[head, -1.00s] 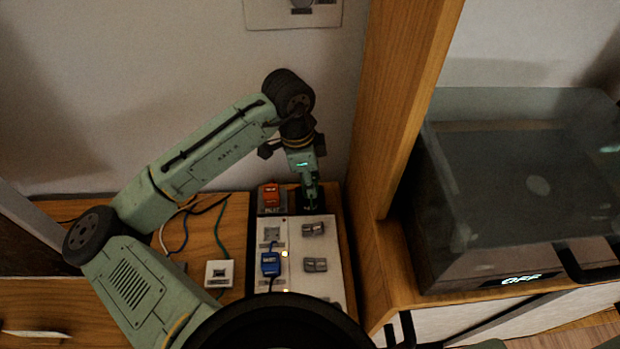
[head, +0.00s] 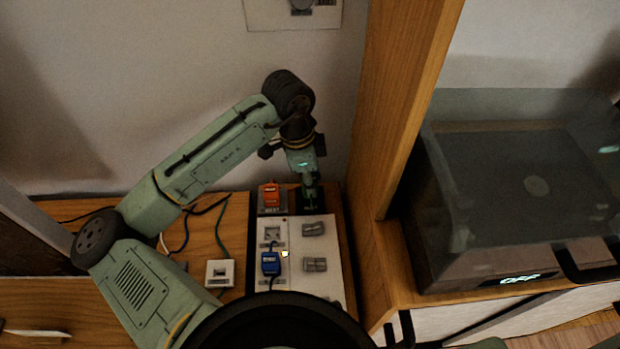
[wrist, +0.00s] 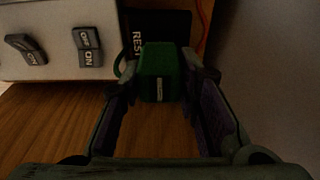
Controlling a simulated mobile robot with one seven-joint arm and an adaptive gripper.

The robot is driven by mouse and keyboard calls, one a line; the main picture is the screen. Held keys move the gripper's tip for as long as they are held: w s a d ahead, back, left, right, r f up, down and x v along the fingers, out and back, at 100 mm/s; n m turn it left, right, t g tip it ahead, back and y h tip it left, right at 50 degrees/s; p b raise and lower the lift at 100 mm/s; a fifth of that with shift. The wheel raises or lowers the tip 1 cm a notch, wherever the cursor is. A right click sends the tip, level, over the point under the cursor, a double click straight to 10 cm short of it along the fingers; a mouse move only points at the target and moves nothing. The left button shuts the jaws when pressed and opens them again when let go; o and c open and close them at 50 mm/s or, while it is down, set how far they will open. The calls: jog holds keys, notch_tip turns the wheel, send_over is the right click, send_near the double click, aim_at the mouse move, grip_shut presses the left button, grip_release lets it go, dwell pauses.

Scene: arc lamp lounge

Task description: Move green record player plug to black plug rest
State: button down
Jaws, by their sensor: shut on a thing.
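In the wrist view the green plug (wrist: 160,74) sits between the fingertips of my gripper (wrist: 160,85), which is shut on it. Just behind the plug is the black plug rest (wrist: 172,26), with the letters REST partly showing. In the head view my gripper (head: 309,194) points down at the black plug rest (head: 309,208), beside the far end of the white power strip. The green plug is mostly hidden there by the gripper. I cannot tell whether the plug touches the rest.
The white power strip (head: 330,240) has grey switches and holds a blue plug (head: 270,263). An orange plug (head: 270,194) stands on a rest to the left. A white socket (head: 220,273) lies further left. A wooden post (head: 385,130) and the record player (head: 520,200) are on the right.

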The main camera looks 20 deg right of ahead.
jog(key=shift+f+b, duration=1)
jog(key=shift+f, duration=0.65)
jog(key=c, duration=1.1)
grip_release()
jog(key=r, duration=0.4)
jog(key=a+r, duration=0.1)
jog(key=r, duration=0.7)
jog(key=shift+w+a, duration=0.15)
jog(key=shift+a, duration=0.25)
